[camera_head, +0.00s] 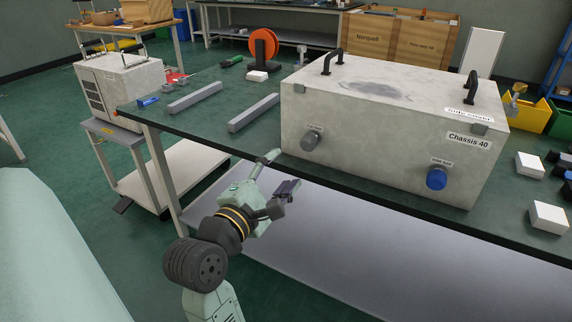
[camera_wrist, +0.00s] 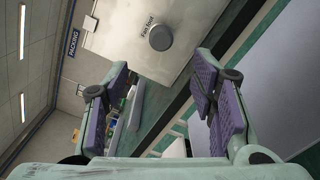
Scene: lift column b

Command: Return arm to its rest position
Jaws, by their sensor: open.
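My gripper (camera_head: 277,174) is in front of the workbench's front edge in the head view, at about the height of its top. In the wrist view its two purple-padded fingers (camera_wrist: 160,98) are spread apart with nothing between them. The grey chassis box (camera_head: 390,125), labelled "Chassis 40", stands on the bench behind and to the right of my gripper. Its grey knob (camera_head: 310,140) is on the left of the front face and also shows in the wrist view (camera_wrist: 160,37). A blue knob (camera_head: 437,178) is on the right of that face. My gripper touches neither knob.
The green-topped workbench (camera_head: 200,123) carries two grey bars (camera_head: 195,97), an orange spool (camera_head: 263,47) and white blocks (camera_head: 549,217) at the right. A lower shelf (camera_head: 330,243) lies under it. A cart (camera_head: 175,172) with a grey box stands at the left. Green floor (camera_head: 75,200) is open there.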

